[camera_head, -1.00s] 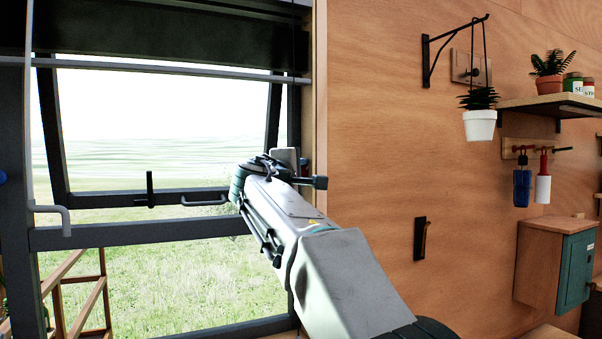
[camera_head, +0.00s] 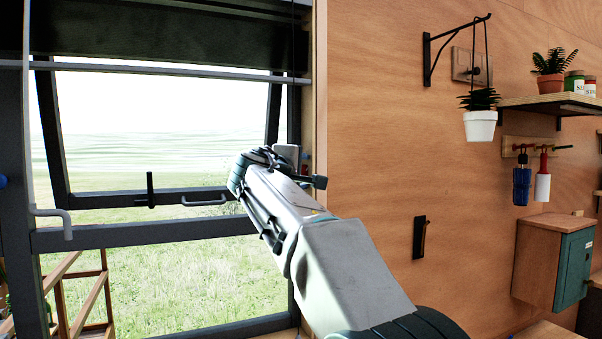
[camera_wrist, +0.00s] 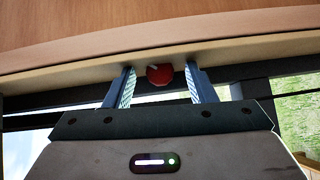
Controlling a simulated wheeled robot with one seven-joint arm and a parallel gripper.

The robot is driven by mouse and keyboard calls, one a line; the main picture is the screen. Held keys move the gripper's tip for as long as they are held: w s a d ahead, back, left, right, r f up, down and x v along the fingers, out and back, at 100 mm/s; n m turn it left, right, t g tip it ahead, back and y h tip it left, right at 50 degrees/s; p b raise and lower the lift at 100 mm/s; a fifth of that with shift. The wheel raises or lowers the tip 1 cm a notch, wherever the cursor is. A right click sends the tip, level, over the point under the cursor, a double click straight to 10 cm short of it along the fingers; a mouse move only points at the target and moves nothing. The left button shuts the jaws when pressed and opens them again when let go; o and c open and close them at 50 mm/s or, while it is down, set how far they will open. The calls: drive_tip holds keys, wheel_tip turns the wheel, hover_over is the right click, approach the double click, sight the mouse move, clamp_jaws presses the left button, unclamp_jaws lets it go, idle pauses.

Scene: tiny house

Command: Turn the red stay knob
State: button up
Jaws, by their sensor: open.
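The red stay knob (camera_wrist: 160,75) shows in the wrist view as a small round red knob with a light mark on it, just under the wooden edge. My gripper (camera_wrist: 160,86) is open, with one finger on each side of the knob and a visible gap on both sides. In the head view my arm reaches up to the right side of the window frame. There my wrist hides the knob, and the fingers cannot be made out.
The dark window frame (camera_head: 150,238) holds a tilted-open upper sash with a black handle (camera_head: 150,189). The wooden wall (camera_head: 375,150) is close on the right. A hanging white pot (camera_head: 480,126), a shelf (camera_head: 545,102) and a small cabinet (camera_head: 545,262) are farther right.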

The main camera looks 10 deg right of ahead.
drive_tip(key=b+v, duration=0.4)
drive_tip(key=v, duration=0.9)
drive_tip(key=shift+s, duration=0.4)
drive_tip(key=shift+a, duration=0.15)
